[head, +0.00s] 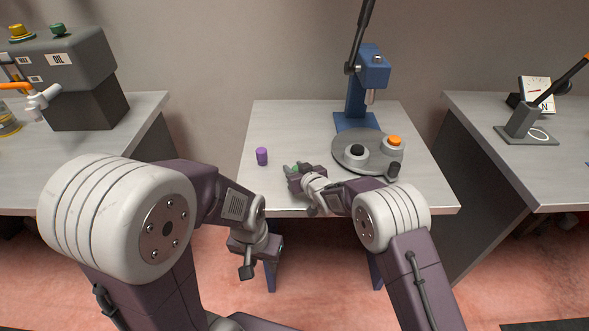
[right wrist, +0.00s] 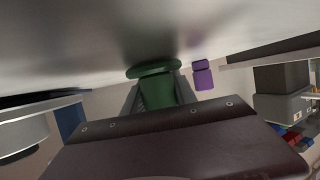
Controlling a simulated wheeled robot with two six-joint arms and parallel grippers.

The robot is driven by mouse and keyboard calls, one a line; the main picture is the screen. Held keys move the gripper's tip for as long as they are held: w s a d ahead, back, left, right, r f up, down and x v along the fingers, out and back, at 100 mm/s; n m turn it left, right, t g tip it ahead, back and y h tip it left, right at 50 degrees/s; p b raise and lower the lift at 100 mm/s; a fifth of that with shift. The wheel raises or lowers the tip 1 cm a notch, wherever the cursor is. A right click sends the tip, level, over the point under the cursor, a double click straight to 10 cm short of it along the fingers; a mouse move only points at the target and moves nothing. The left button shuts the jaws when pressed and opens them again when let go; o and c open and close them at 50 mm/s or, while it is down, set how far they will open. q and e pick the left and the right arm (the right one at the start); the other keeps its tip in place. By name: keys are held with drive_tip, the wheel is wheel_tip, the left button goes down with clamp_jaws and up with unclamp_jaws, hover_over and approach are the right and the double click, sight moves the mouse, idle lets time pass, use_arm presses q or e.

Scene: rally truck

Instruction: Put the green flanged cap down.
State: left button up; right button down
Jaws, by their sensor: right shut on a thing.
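The green flanged cap (head: 292,169) is between the fingers of my right gripper (head: 291,174), just above or on the front of the middle table (head: 290,118). In the right wrist view the cap (right wrist: 157,90) sits between the two fingers, its wide flange close to the pale tabletop. I cannot tell if the flange touches it. My right gripper is shut on the cap. My left gripper (head: 247,270) hangs low in front of the table's edge, away from the cap. Its fingers are too unclear to tell open from shut.
A purple cylinder (head: 262,156) stands on the table left of the cap. A grey round plate (head: 345,162) with black, orange-topped and other parts lies right, before a blue press (head: 372,70). Tabletop behind the cap is clear. A grey oil machine (head: 75,65) stands on the left table.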

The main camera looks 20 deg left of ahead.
drive_tip(key=shift+f, duration=0.2)
drive_tip(key=c, duration=1)
unclamp_jaws()
drive_tip(key=shift+r, duration=0.1)
drive_tip(key=shift+r, duration=0.25)
drive_tip(key=p+v, duration=0.1)
drive_tip(key=v, duration=1.1)
